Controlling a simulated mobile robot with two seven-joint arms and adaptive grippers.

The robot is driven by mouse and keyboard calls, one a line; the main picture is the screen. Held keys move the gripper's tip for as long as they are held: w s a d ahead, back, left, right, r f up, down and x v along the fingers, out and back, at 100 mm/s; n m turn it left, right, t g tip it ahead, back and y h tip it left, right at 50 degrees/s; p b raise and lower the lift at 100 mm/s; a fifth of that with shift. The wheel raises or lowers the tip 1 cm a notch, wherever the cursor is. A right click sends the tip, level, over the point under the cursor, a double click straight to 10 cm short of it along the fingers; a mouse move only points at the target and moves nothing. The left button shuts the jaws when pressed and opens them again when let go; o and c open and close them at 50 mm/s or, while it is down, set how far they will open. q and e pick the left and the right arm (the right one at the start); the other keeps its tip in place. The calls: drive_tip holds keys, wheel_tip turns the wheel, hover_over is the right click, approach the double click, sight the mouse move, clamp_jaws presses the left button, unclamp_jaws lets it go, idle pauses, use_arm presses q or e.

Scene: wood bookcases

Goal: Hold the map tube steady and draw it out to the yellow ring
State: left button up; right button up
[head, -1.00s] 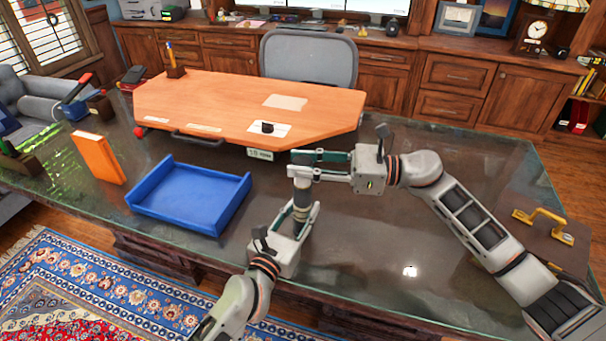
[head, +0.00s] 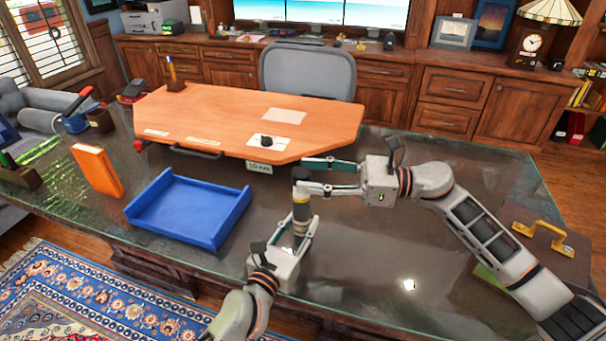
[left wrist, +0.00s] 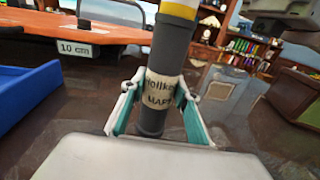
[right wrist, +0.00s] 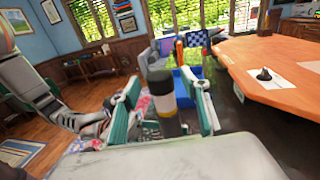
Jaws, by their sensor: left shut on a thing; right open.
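The map tube (head: 301,212) stands roughly upright above the glass desk top, a dark grey cylinder with a pale printed label. My left gripper (left wrist: 160,95) is shut on the lower part of the tube, at the label. My right gripper (right wrist: 164,88) is open, its fingers on either side of the tube's dark upper end. The tube's lower end is partly hidden by my left gripper.
A blue tray (head: 190,207) and an orange upright block (head: 97,171) stand to the left. An orange board (head: 245,115) with a "10 cm" tag (head: 258,167) lies behind the tube. A dark case with a yellow handle (head: 543,236) is at the right.

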drive_tip(key=s+d, duration=0.1)
drive_tip(key=d, duration=0.8)
drive_tip(key=shift+s+d, duration=0.15)
drive_tip(key=shift+d, duration=0.2)
use_arm(q)
drive_tip(key=o, duration=1.3)
